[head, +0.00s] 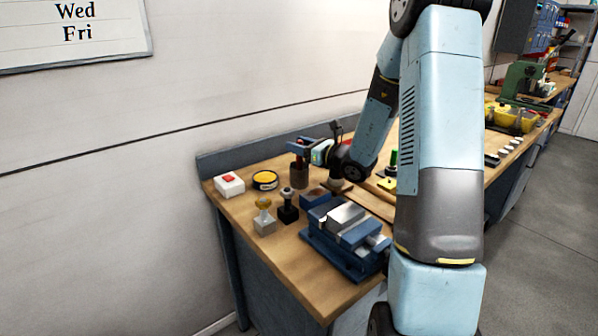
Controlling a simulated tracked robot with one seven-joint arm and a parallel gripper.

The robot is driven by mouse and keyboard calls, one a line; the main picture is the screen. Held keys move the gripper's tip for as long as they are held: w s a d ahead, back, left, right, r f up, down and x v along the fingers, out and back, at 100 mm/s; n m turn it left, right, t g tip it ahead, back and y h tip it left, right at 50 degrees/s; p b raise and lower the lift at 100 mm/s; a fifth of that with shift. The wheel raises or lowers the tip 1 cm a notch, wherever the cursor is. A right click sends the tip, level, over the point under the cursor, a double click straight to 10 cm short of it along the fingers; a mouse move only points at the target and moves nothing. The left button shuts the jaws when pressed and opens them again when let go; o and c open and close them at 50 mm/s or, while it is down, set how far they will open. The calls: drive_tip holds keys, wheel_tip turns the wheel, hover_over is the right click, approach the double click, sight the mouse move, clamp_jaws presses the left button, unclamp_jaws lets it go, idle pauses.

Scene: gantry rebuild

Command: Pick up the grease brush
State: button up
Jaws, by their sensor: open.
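A brown pot (299,178) stands on the bench near the back wall, with a thin upright piece rising from it. This may be the grease brush, but it is too small to tell. My gripper (297,147) is open just above the pot, reaching in from the right and pointing left. Its fingers are close to the top of the upright piece, and I cannot tell whether they are around it or beside it. Some red shows between or behind the fingers. My wrist hides what lies right behind it.
On the wooden bench (300,262) are a white box with a red button (229,184), a yellow-and-black round tin (265,180), small knobbed blocks (264,220) and a blue vise (345,235). My arm hides the bench's middle. A green machine (523,82) stands farther right.

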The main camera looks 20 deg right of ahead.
clamp_jaws()
idle(0.3)
drive_tip(key=shift+r, duration=0.1)
